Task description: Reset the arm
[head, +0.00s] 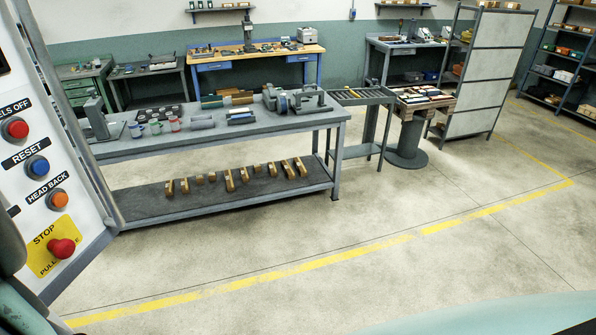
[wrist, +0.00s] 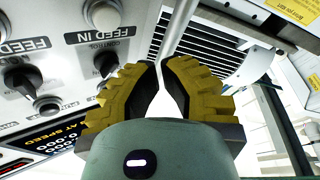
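My gripper (wrist: 160,64) shows in the wrist view with two yellow ridged fingers curving toward each other in front of a machine's control panel. Only a narrow gap shows between the fingers. A grey rod (wrist: 179,28) runs down behind or into this gap; I cannot tell whether the fingers touch it. A black FEED IN knob (wrist: 106,63) is close left of the fingers. My gripper is not seen in the head view.
In the head view, a panel at the left carries a blue RESET button (head: 38,167) and a red STOP button (head: 61,248). A workbench (head: 220,136) with tools stands beyond. The floor (head: 400,275) in front is clear. A vent grille (wrist: 205,45) is behind the fingers.

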